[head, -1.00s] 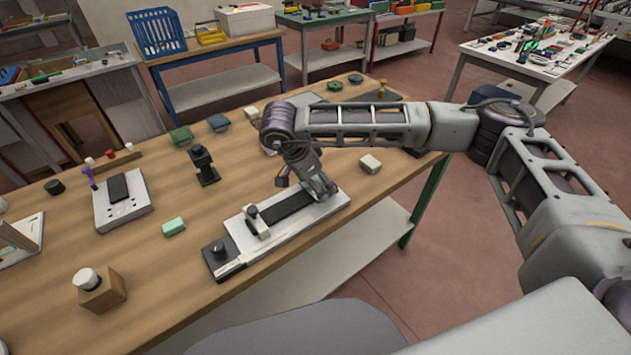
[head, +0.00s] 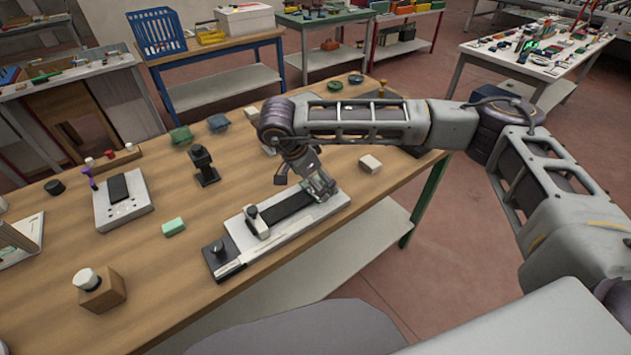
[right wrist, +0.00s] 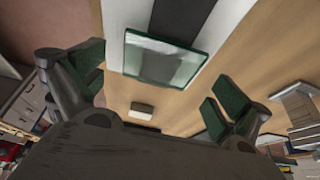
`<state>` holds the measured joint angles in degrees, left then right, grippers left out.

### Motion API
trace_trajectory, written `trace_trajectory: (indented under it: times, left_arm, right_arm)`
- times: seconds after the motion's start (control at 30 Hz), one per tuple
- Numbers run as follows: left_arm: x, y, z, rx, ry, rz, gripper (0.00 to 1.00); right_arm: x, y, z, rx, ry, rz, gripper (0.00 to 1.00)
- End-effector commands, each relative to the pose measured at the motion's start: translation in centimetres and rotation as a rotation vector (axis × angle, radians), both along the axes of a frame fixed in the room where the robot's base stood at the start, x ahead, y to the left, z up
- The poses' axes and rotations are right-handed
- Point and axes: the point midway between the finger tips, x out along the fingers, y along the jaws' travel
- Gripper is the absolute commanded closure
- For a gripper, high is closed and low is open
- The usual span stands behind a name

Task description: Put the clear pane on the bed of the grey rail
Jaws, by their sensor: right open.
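The grey rail (head: 275,238) lies along the front of the wooden bench, a pale body with a dark strip as its bed. The clear pane (right wrist: 190,68), a small sheet with green edges, lies over the dark strip near the rail's far end in the right wrist view. Whether it sits fully flat there I cannot tell. My right gripper (right wrist: 158,92) is open, its green-padded fingers apart on either side of the pane and clear of it. In the head view my right gripper (head: 322,188) hides most of that end. My left gripper is out of view.
A white block (head: 370,163) lies right of the rail. A black upright fixture (head: 205,168), a pale green block (head: 173,227) and a grey device (head: 122,212) with a dark pad stand to the left. Bare bench lies between them and the rail.

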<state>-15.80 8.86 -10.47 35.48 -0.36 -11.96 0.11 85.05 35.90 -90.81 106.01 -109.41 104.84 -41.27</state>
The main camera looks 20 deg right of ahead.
Motion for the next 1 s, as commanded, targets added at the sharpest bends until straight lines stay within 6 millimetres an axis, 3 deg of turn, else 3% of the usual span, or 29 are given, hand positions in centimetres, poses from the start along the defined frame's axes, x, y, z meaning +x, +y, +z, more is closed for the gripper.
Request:
trace_trajectory:
  times: [0.37, 0.6, 1.0]
  left_arm:
    - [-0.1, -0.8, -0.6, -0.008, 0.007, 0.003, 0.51]
    - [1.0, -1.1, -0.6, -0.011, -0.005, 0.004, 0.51]
    - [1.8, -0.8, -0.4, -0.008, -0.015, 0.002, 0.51]
  right_arm:
    - [-0.7, 2.0, 4.8, 0.002, -0.002, 0.003, 0.0]
    - [-1.1, 3.2, 8.0, 0.001, -0.002, 0.002, 0.0]
    - [-1.5, 4.1, 10.3, 0.001, 0.001, 0.001, 0.0]
